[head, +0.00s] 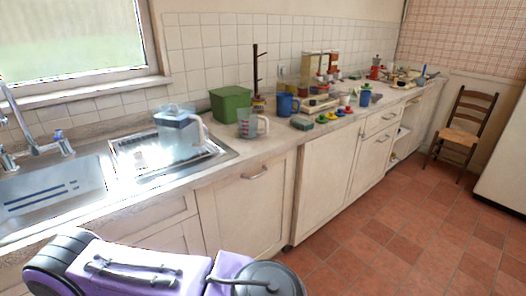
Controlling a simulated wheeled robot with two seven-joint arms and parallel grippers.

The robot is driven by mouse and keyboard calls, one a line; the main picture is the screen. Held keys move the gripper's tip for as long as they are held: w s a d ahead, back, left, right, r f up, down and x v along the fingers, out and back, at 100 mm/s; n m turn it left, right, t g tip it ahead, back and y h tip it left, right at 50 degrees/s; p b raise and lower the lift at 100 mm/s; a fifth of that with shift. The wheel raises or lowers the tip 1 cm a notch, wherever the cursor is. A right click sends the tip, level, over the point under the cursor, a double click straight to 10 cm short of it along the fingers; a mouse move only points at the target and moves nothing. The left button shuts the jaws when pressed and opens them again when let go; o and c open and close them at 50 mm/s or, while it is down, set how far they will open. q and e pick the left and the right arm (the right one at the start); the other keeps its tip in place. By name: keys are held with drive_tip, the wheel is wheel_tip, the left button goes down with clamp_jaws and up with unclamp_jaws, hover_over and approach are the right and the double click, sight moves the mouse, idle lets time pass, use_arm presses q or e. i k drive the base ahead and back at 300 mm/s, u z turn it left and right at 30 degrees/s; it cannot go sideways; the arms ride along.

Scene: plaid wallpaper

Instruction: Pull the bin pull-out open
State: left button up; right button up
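A tall cream cabinet front (248,215) with a horizontal bar handle (254,173) near its top stands under the counter, right of the sink; it looks like the bin pull-out and appears closed, flush with its neighbours. Another cream front (368,165) further right also has a horizontal handle (382,138), below a drawer (383,120); no label tells which one holds the bin. Neither of my grippers shows in the head view, so their state is hidden.
The counter holds a clear jug (180,135), a green box (231,104), a measuring cup (248,124), a blue mug (287,105) and other items. A plain cream panel (325,180) adjoins the front. A chair (463,130) stands far right. The tiled floor (385,240) is clear.

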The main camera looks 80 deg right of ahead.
sight(248, 211)
drive_tip(key=z, duration=2.9)
drive_tip(key=k, duration=0.4)
drive_tip(key=z, duration=1.3)
drive_tip(key=i, duration=0.9)
drive_tip(key=u, duration=0.6)
